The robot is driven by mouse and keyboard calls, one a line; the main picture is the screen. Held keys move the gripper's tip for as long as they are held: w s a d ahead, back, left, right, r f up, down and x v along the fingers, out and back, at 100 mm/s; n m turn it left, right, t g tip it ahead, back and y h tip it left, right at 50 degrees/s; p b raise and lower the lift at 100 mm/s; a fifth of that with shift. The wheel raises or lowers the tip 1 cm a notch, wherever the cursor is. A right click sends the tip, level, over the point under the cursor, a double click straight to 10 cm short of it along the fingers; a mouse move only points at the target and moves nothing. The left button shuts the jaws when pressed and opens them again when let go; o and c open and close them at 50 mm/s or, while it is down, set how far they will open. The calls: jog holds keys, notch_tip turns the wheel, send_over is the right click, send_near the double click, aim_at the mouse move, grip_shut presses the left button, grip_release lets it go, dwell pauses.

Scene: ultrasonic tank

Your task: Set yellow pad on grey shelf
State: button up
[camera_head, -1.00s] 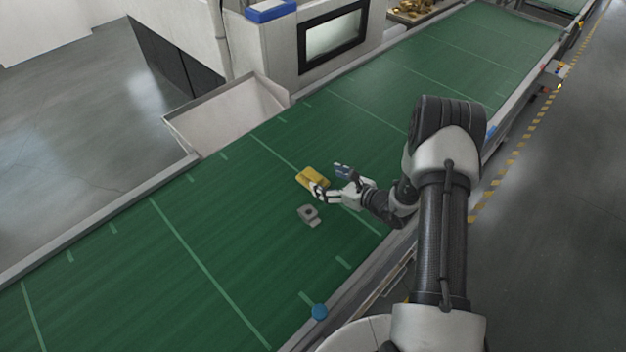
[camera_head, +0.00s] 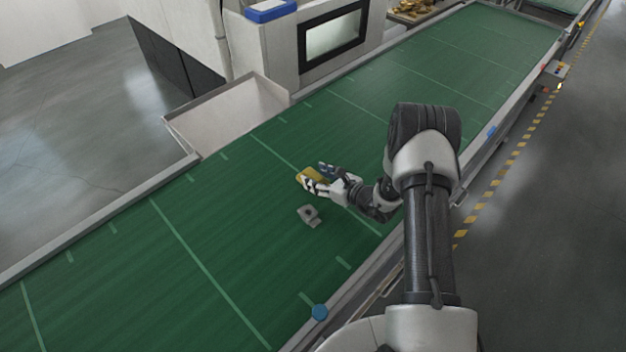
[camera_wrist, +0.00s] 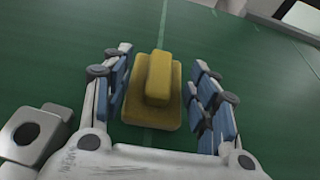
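The yellow pad (camera_head: 309,175) lies on the green belt, with a raised yellow block on its top. It also shows in the wrist view (camera_wrist: 153,92). My gripper (camera_head: 317,177) is open around it, low over the belt. In the wrist view my gripper (camera_wrist: 160,95) has one blue-padded finger on each side of the pad, with a small gap at each side. In the head view the fingers hide part of the pad. I cannot make out a grey shelf for certain in these frames.
A grey metal piece with a hole (camera_head: 309,215) lies on the belt just in front of my gripper; it also shows in the wrist view (camera_wrist: 30,133). A blue round knob (camera_head: 319,311) sits at the near edge. A pale open bin (camera_head: 232,115) adjoins the far edge.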

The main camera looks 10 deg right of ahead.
jog(key=c, duration=0.5)
jog(key=shift+c, duration=0.2)
jog(key=shift+r, duration=0.1)
